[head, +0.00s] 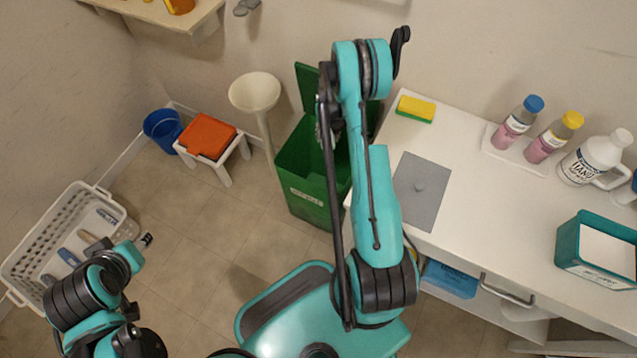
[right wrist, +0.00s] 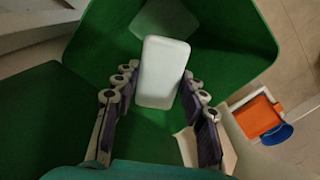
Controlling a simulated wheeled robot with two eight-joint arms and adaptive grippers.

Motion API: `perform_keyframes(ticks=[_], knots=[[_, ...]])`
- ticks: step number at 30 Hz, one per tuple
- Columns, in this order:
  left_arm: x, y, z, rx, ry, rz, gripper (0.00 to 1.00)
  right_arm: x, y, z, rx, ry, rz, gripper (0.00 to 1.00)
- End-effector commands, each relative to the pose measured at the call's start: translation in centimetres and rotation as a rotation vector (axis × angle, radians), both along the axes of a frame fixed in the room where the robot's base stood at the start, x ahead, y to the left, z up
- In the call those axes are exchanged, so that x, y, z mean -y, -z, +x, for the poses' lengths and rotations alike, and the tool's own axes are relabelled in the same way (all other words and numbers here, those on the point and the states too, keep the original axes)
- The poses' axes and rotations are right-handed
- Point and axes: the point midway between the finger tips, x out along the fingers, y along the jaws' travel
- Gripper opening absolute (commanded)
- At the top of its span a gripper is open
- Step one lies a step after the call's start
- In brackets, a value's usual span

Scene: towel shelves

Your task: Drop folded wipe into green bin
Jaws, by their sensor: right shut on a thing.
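The green bin (head: 302,170) stands on the floor left of the white counter, its lid raised. In the right wrist view the green bin (right wrist: 100,35) opens below my right gripper (right wrist: 159,78). That gripper is shut on the folded wipe (right wrist: 163,70), a pale rounded rectangle held between its two fingers over the bin's opening. Another whitish piece shows behind the wipe, inside the bin. In the head view my right arm hides the wipe and most of the gripper. My left gripper (head: 144,241) is at the lower left, too small and turned to tell its state.
A white funnel-shaped stand (head: 255,92), an orange-topped stool (head: 207,136) and a blue bucket (head: 162,130) are left of the bin. A white basket (head: 50,235) lies at far left. The counter (head: 470,190) holds a sponge (head: 416,108), bottles and a teal box (head: 572,250).

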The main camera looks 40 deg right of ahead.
Motion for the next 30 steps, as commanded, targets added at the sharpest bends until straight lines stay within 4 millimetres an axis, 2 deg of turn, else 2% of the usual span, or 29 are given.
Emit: perform_keyframes(ticks=[3, 11, 12, 15, 25, 30], knots=[[0.0, 0.7, 0.0, 0.000, 0.000, 0.000, 0.41, 0.0, 1.1, 0.0, 0.000, 0.000, 0.000, 0.15], [0.0, 0.6, 0.0, 0.000, 0.000, 0.000, 0.41, 0.0, 1.2, 0.0, 0.000, 0.000, 0.000, 0.15], [0.0, 0.6, 0.0, 0.000, 0.000, 0.000, 0.41, 0.0, 1.2, 0.0, 0.000, 0.000, 0.000, 0.44], [0.0, 0.6, 0.0, 0.000, 0.000, 0.000, 0.41, 0.0, 1.2, 0.0, 0.000, 0.000, 0.000, 0.66], [0.0, 0.6, 0.0, 0.000, 0.000, 0.000, 0.41, 0.0, 0.9, 0.0, 0.000, 0.000, 0.000, 0.66], [0.0, 0.6, 0.0, 0.000, 0.000, 0.000, 0.41, 0.0, -1.3, 0.0, 0.000, 0.000, 0.000, 0.66]])
